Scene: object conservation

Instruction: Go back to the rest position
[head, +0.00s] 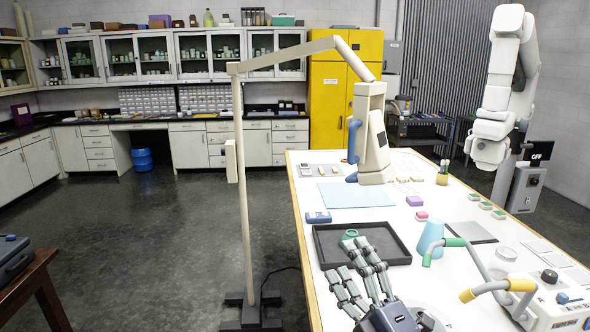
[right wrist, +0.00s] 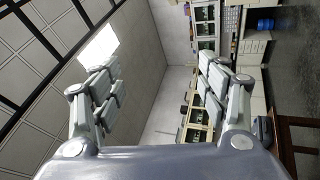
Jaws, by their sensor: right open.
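My right gripper (head: 357,265) is at the bottom of the head view, over the near part of the white table (head: 300,215) and in front of the black tray (head: 395,262). Its fingers point away from me and are spread apart. In the right wrist view the gripper (right wrist: 157,75) shows two finger groups set wide apart, with nothing between them. A small green object (head: 349,233) shows at the tray, just beyond the fingertips; whether they touch cannot be told. My left gripper is not in view.
A light blue cup-like object (head: 430,238) stands right of the tray. Curved bars with green and yellow sleeves (head: 478,292) rise at the near right. A beige jointed stand (head: 243,190) stands left of the table. The floor further left is largely clear.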

